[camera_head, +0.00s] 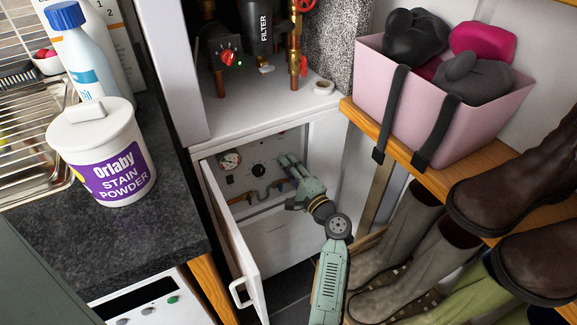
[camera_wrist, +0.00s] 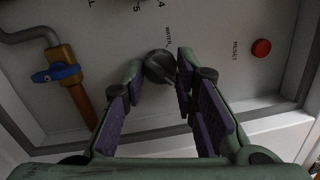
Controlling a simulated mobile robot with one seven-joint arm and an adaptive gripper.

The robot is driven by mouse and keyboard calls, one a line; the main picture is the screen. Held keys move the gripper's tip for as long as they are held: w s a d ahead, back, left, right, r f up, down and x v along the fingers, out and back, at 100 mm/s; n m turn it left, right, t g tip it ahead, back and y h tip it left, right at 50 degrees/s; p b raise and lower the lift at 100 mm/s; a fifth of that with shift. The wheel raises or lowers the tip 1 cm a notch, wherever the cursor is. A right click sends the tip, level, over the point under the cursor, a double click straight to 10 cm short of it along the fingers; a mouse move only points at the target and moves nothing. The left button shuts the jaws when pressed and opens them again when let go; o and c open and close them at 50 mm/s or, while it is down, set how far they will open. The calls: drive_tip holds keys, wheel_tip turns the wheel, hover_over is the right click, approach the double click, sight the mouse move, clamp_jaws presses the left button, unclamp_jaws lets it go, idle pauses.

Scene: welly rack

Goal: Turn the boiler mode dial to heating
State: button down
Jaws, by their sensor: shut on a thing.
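The boiler mode dial (camera_wrist: 159,64) is a dark round knob on the pale panel in the wrist view. My gripper (camera_wrist: 162,80) is shut on it, one finger on each side. The word WATER is printed beside the dial; I cannot read a heating label or tell where the dial points. In the head view my gripper (camera_head: 287,164) reaches into the open boiler cabinet, against the control panel (camera_head: 283,148). It hides the mode dial there.
A red reset button (camera_wrist: 261,49) is right of the dial; a blue-handled valve (camera_wrist: 57,73) on a copper pipe is left. A gauge (camera_head: 229,160) and another black knob (camera_head: 258,170) share the panel. The cabinet door (camera_head: 232,235) stands open; boots (camera_head: 412,235) are close right of my arm.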

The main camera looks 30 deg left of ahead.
drive_tip(key=shift+m, duration=0.7)
drive_tip(key=c, duration=1.3)
unclamp_jaws()
drive_tip(key=v, duration=1.2)
drive_tip(key=shift+s+f, duration=0.1)
drive_tip(key=shift+s, duration=0.05)
